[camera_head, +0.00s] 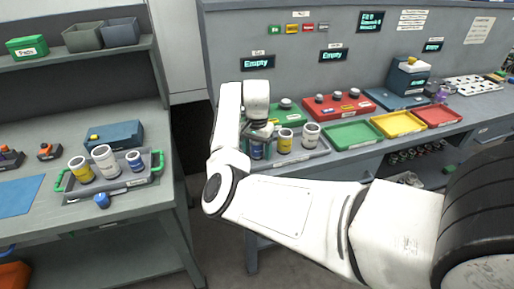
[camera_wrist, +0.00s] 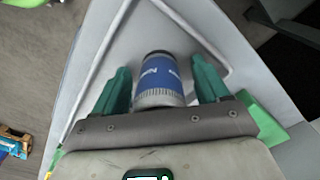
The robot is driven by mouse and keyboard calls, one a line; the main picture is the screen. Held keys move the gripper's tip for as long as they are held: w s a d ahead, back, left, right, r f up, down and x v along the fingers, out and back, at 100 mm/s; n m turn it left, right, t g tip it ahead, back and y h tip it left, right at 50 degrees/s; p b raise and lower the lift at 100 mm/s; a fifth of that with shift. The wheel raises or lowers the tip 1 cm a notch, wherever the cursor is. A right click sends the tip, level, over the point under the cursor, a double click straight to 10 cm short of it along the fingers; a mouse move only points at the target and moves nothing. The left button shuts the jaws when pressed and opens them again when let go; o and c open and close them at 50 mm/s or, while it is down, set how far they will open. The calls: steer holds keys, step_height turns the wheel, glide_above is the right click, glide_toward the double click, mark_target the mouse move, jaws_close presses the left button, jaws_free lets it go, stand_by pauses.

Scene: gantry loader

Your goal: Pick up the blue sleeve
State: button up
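A blue sleeve (camera_wrist: 160,75) with a grey top and a ribbed light band is between the green fingers of my gripper (camera_wrist: 160,84) in the wrist view. A gap shows on each side of it, so my gripper is open around it without visible contact. In the head view the same blue sleeve (camera_head: 257,151) stands at the left end of a grey tray (camera_head: 311,154), partly hidden by my arm and gripper (camera_head: 258,133). A second blue sleeve (camera_head: 135,161) stands in another tray (camera_head: 112,186) on the left bench.
A yellow sleeve (camera_head: 285,141) and a white sleeve (camera_head: 311,135) stand close to the right of the blue one. Green (camera_head: 354,134), yellow (camera_head: 397,123) and red (camera_head: 438,115) trays lie further right. A red block with knobs (camera_head: 338,104) is behind.

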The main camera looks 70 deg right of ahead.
steer(key=c, duration=1.3)
steer(key=shift+c, duration=0.2)
steer(key=shift+r, duration=0.2)
steer(key=shift+r, duration=0.25)
step_height(320, 180, up, 2)
steer(key=shift+b, duration=0.4)
steer(key=s+a+r+p, duration=0.2)
steer(key=s+a+r, duration=0.5)
steer(key=s+r, duration=0.3)
steer(key=shift+s, duration=1.15)
steer(key=shift+d+r+p, duration=0.1)
steer(key=shift+r+p, duration=0.15)
steer(key=shift+p, duration=0.15)
steer(key=shift+r+p, duration=2.15)
steer(key=shift+p, duration=0.3)
